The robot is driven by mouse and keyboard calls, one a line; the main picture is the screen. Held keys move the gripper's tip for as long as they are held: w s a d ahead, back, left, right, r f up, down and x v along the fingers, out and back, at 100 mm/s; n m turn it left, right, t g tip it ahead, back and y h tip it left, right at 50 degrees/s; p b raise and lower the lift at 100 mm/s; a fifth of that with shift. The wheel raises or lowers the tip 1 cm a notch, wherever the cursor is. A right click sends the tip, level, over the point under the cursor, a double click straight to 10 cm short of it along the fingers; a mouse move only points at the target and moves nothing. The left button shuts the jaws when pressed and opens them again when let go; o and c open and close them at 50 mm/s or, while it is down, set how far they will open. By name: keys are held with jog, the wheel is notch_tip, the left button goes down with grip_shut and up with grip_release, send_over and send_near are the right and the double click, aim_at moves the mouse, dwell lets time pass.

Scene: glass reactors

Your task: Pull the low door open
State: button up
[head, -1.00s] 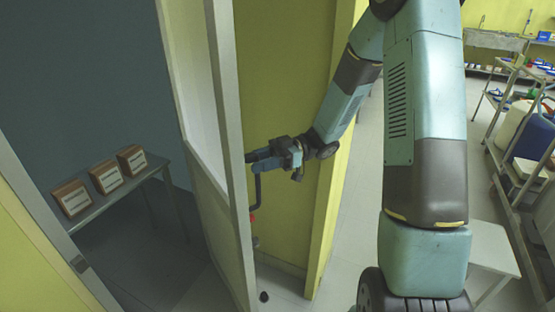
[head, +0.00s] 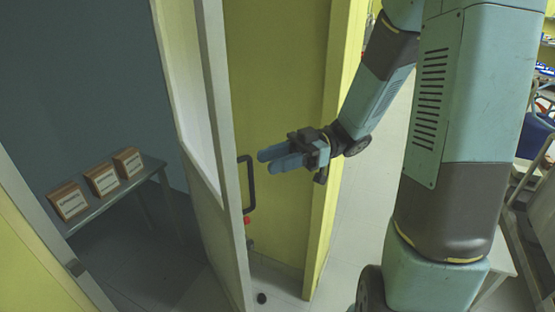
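The door (head: 212,150) stands open, seen almost edge-on, with a pale frame and a light panel. Its dark bent handle (head: 250,185) sticks out from the right side of the door. My gripper (head: 265,161) points left, a little to the right of the upper part of the handle and apart from it. Its two blue fingers are parted by a narrow gap with nothing between them. A red piece (head: 247,220) shows on the door below the handle.
Through the doorway, a table (head: 100,208) bears three brown boxes with white labels (head: 103,180). A yellow wall (head: 280,215) stands close behind my gripper. A small dark stop (head: 261,298) is on the floor. Shelving and containers stand at the right.

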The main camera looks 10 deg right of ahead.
jog(key=shift+s+d+r, duration=0.1)
jog(key=shift+s+r, duration=0.1)
jog(key=shift+s, duration=0.25)
jog(key=shift+c, duration=0.5)
